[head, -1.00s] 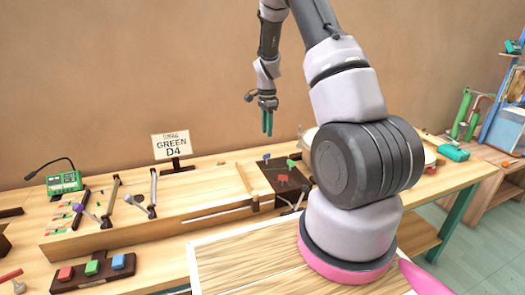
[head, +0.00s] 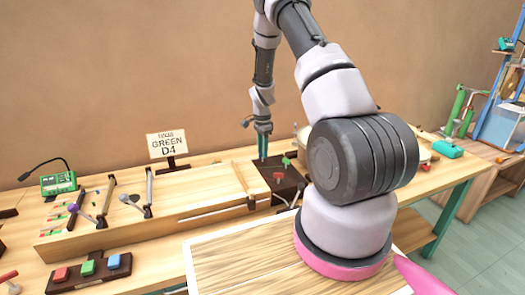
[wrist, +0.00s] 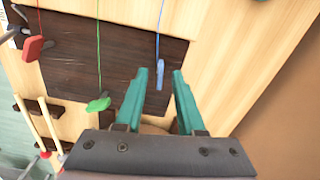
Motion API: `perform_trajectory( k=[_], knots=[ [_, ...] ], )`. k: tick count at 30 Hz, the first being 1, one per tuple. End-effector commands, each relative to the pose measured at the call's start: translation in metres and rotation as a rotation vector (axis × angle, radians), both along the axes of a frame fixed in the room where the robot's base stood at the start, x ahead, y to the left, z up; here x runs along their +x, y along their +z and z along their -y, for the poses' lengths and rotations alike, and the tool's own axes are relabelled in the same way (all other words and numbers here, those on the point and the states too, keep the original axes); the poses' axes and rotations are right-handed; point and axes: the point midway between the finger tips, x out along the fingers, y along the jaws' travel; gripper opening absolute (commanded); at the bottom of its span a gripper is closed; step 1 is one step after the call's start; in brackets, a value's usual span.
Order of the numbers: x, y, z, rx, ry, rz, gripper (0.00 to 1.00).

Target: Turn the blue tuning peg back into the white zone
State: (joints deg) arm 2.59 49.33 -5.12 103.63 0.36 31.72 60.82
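The blue tuning peg (wrist: 160,74) stands on a dark brown board (wrist: 120,60) with a blue string running from it. My gripper (wrist: 160,76) is open, its two teal fingers at either side of the blue peg in the wrist view. I cannot tell whether they touch it or are still above it. In the head view my gripper (head: 263,158) points down at the dark board (head: 262,190), and the blue peg is hidden there. I cannot make out a white zone in either view.
A red peg (wrist: 33,47) and a green peg (wrist: 98,103) stand on the same board, each with a string. Wooden-handled mallets (wrist: 50,130) lie nearby. A "GREEN D4" sign (head: 167,145) stands behind the long wooden body (head: 200,195). Coloured buttons (head: 88,267) are at the front left.

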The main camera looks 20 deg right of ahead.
Motion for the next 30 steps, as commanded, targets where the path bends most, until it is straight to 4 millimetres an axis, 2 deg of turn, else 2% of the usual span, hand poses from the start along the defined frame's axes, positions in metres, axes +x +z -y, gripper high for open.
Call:
perform_trajectory(
  k=[1, 3, 4, 17, 23, 30],
  knots=[
    [0.0000, 0.0001, 0.0000, 0.000, 0.000, 0.000, 0.30],
    [0.0000, 0.0002, 0.0000, 0.000, 0.000, 0.000, 0.04],
    [0.0000, 0.0002, 0.0000, 0.000, 0.000, 0.000, 0.00],
    [0.0000, 0.0004, 0.0001, 0.000, 0.043, 0.000, 0.00],
    [0.0001, 0.0004, -0.0001, 0.001, 0.153, 0.000, 0.00],
    [0.0000, 0.0004, 0.0000, 0.001, 0.364, 0.000, 0.00]
  ],
)
